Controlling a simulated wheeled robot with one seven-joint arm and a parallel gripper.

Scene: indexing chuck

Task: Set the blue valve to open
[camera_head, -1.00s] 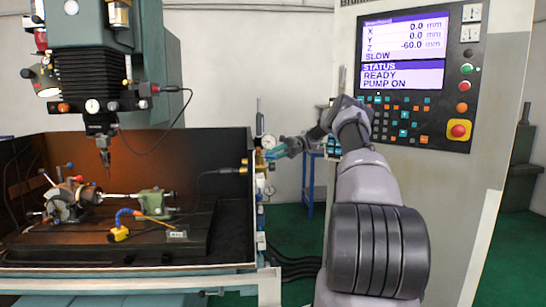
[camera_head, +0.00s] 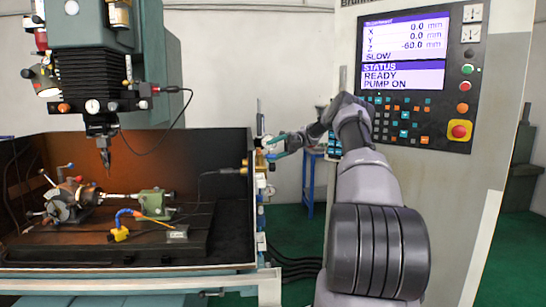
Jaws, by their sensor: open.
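The blue valve handle (camera_head: 276,156) shows as a small teal-blue bar at the right side wall of the machine enclosure, beside brass fittings and a round gauge. My gripper (camera_head: 271,146) is right at the valve, reaching in from the right, with its fingers just above the blue handle in the picture. It is open. The fingers are small here and partly overlap the fittings, so I cannot tell whether they touch the handle. The valve body is partly hidden.
The chuck (camera_head: 62,205) and a green tailstock (camera_head: 152,203) stand on the machine bed at left. The control panel (camera_head: 418,75) rises at right, reading READY and PUMP ON. A blue stand (camera_head: 309,185) is behind my arm.

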